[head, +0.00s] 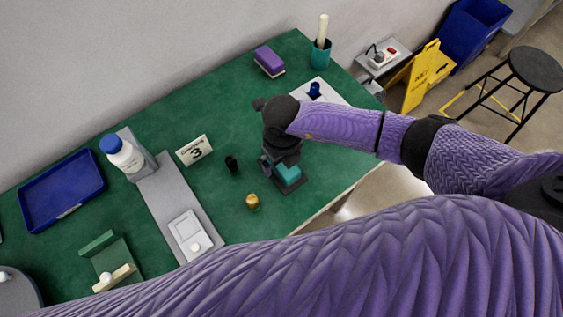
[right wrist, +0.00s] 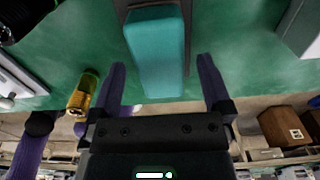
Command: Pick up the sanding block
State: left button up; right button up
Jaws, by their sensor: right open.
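The sanding block appears to be the teal block with a dark grey layer (right wrist: 155,50), lying on the green table. It also shows in the head view (head: 289,175), partly hidden by my right gripper (head: 279,168). In the right wrist view my right gripper (right wrist: 161,66) is open, its two fingers spread to either side of the block's near end, with gaps on both sides. I cannot tell how far the fingertips are above the table. My left gripper is not in view.
A small brass piece (head: 252,201) and a black piece (head: 231,164) stand left of the block. The table's front edge (head: 335,199) is close.

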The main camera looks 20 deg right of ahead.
notch_tip(320, 180, down, 2)
jog(key=shift+f, duration=0.1)
grip_shut()
notch_tip(320, 180, up, 9)
jog(key=p, duration=0.3)
jog(key=shift+r, duration=0.55)
